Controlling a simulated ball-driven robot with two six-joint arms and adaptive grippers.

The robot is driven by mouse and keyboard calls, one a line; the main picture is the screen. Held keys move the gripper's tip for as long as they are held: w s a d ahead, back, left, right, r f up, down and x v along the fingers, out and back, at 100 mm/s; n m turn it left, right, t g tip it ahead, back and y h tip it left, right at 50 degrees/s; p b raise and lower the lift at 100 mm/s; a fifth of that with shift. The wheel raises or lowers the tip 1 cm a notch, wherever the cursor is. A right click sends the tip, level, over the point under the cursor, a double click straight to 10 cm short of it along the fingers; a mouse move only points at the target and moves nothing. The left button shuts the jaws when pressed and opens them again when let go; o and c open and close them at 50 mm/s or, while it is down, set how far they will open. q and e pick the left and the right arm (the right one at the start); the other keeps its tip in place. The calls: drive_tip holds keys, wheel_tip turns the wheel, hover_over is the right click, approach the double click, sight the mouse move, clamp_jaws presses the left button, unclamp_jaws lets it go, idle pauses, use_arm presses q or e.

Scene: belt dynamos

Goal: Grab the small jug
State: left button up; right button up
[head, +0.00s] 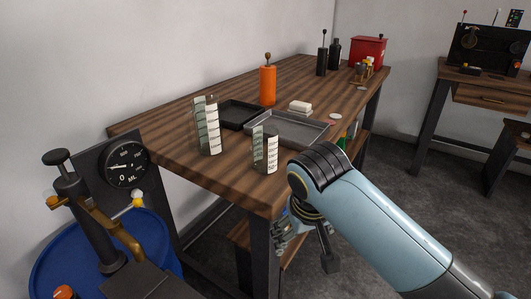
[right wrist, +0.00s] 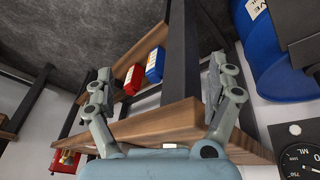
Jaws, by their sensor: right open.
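The small jug (head: 265,149) is a clear measuring vessel with a white scale. It stands upright near the front corner of the wooden table (head: 170,145). A taller jug (head: 207,125) of the same kind stands to its left. My right gripper (head: 305,243) is in front of the table corner, lower than the tabletop in the picture and apart from the small jug. In the right wrist view its fingers (right wrist: 161,70) are spread with nothing between them. The small jug is not recognisable in that view. My left gripper is not in view.
Two dark trays, one left (head: 238,113) and one right (head: 300,132), lie behind the small jug. An orange cylinder (head: 267,84) stands behind them. A blue drum (head: 150,235) with a pump and gauge is at left. Blue (right wrist: 155,65) and red (right wrist: 133,79) containers sit on a lower shelf.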

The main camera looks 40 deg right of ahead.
drive_tip(key=w+r+m+h+p, duration=0.15)
drive_tip(key=w+r+m, duration=0.35)
drive_tip(key=w+r, duration=0.65)
drive_tip(key=m+g, duration=0.1)
drive_tip(key=m, duration=0.3)
approach(263, 132)
drive_tip(key=f, duration=0.2)
drive_tip(key=shift+m, duration=0.3)
drive_tip(key=x, duration=0.4)
drive_tip(key=shift+s+d, duration=0.3)
drive_tip(key=x, duration=0.5)
drive_tip(key=shift+w+f, duration=0.15)
drive_tip(key=shift+w, duration=0.2)
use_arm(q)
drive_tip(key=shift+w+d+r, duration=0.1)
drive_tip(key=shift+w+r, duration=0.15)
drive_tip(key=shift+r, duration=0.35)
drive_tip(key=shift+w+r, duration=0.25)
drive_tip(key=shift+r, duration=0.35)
use_arm(e)
drive_tip(key=c, duration=1.4)
